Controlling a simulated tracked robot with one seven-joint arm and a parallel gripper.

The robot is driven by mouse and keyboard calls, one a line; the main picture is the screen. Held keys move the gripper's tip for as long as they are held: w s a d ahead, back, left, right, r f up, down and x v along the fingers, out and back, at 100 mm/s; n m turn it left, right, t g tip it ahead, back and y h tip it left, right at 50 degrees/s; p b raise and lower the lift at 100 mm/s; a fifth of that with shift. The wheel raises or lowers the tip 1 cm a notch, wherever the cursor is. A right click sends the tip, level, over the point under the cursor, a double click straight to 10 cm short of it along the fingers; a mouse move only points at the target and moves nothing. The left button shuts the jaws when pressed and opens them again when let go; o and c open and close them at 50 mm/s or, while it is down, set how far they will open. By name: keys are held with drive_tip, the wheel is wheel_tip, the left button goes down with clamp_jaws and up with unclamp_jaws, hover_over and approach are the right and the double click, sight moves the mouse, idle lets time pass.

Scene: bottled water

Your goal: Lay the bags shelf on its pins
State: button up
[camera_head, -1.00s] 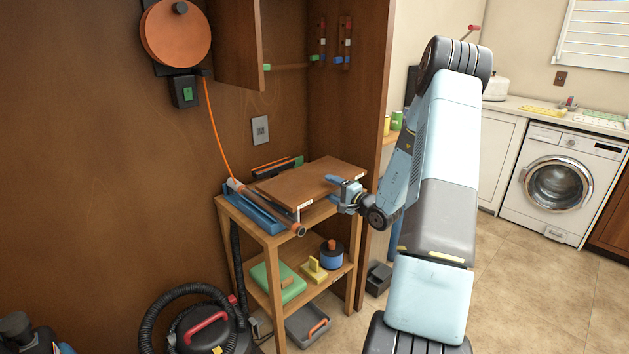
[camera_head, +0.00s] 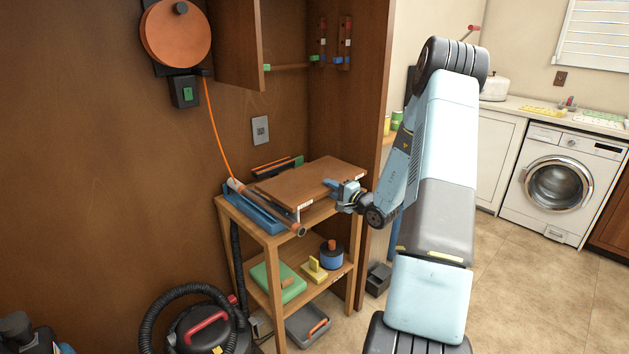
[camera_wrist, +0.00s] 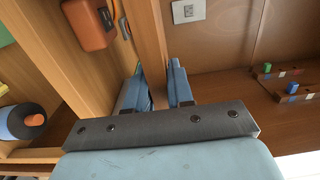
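A brown wooden shelf board (camera_head: 300,184) with white labels on its edge lies at the top of a wooden stand (camera_head: 272,238). I take it as the bags shelf; its label is too small to read. My gripper (camera_head: 337,186) is at the board's right end, with a blue finger over its top. In the wrist view, the two blue fingers (camera_wrist: 160,91) stand close on either side of the board's edge (camera_wrist: 152,45) and seem to pinch it. Coloured pins, one green (camera_head: 266,68) and one blue (camera_head: 338,61), show inside the open cupboard; they also show in the wrist view (camera_wrist: 293,89).
A blue tray with a grey-orange tube (camera_head: 268,207) lies beside the board. The stand's lower shelf bears a green case (camera_head: 279,282), a yellow block (camera_head: 314,270) and a blue round thing (camera_head: 332,257). The cupboard door (camera_head: 238,40) stands open; a side panel (camera_head: 377,90) is beside my arm.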

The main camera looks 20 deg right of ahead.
drive_tip(key=shift+f, duration=0.1)
clamp_jaws()
drive_tip(key=shift+r, duration=0.2)
drive_tip(key=shift+r, duration=1.1)
drive_tip(key=shift+s, duration=0.15)
drive_tip(key=v, duration=1.1)
drive_tip(key=shift+s+d, duration=0.2)
drive_tip(key=shift+s, duration=0.15)
idle(0.4)
idle(0.4)
